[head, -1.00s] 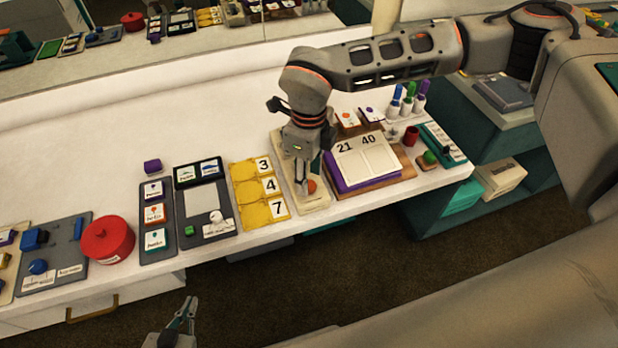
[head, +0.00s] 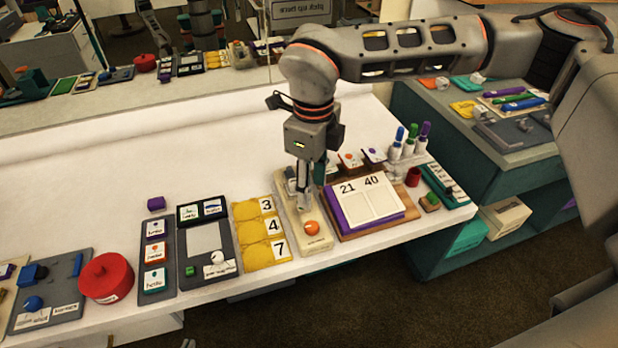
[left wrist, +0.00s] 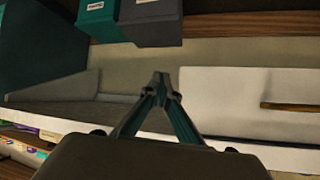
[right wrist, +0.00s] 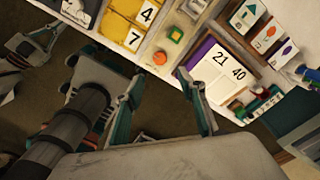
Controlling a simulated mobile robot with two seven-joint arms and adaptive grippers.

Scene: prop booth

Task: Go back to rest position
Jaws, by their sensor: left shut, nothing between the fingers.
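My right gripper (head: 303,207) points down over the tan tray (head: 318,245), just behind the orange ball (head: 312,228). In the right wrist view its fingers (right wrist: 158,73) are spread with nothing between them. The orange ball (right wrist: 160,58) and a green block on a yellow-orange base (right wrist: 175,34) show beyond the fingers. My left gripper (left wrist: 160,78) is shut and empty, its fingertips together, in front of the table's white side. In the head view only its tip (head: 187,344) shows at the bottom edge. The right wrist view shows it at the left (right wrist: 38,45).
Yellow number cards (head: 263,232) lie left of the tray, and a purple-edged board (head: 365,205) lies right of it. A red pot (head: 106,278) and grey boards stand further left. Marker pens (head: 411,138) stand behind. A teal shelf (head: 480,195) is at the right.

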